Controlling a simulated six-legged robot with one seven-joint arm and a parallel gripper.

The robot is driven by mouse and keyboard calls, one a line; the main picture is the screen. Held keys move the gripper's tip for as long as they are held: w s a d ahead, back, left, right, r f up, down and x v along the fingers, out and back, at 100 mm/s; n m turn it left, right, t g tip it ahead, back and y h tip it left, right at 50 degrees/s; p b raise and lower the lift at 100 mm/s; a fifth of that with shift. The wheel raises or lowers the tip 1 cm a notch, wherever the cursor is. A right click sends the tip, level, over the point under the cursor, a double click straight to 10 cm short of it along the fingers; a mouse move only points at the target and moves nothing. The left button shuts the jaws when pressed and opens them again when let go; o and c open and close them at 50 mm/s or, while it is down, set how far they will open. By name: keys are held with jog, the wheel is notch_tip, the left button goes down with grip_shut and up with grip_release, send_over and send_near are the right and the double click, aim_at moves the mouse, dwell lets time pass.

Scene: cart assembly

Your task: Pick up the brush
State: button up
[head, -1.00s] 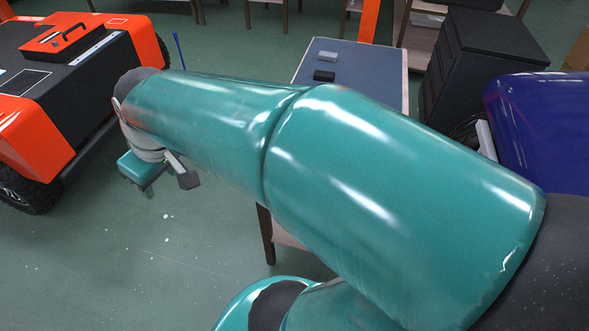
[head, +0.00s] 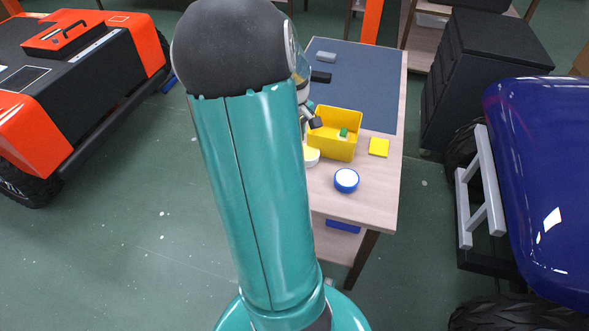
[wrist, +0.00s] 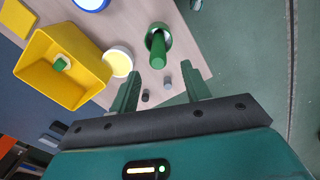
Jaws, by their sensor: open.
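No thing is plainly a brush. In the wrist view, a green handle (wrist: 158,50) stands in a round green base near the table's edge; I cannot tell whether it is the brush. My gripper (wrist: 160,82) is open and empty, its fingers spread below the handle in the picture and apart from it. In the head view my arm hides the handle and most of my gripper; only a dark finger (head: 315,122) shows beside the yellow bin.
The table (head: 375,205) holds a yellow bin (head: 335,150) with a green item inside, a yellow block (head: 379,147), and a blue-rimmed white disc (head: 346,180). An orange-black cart (head: 75,75) and blue vehicle (head: 540,170) stand either side.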

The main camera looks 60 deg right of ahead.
notch_tip(320, 180, down, 10)
jog(key=shift+s+d, duration=0.1)
dwell(0.4)
jog(key=shift+c, duration=0.2)
grip_shut()
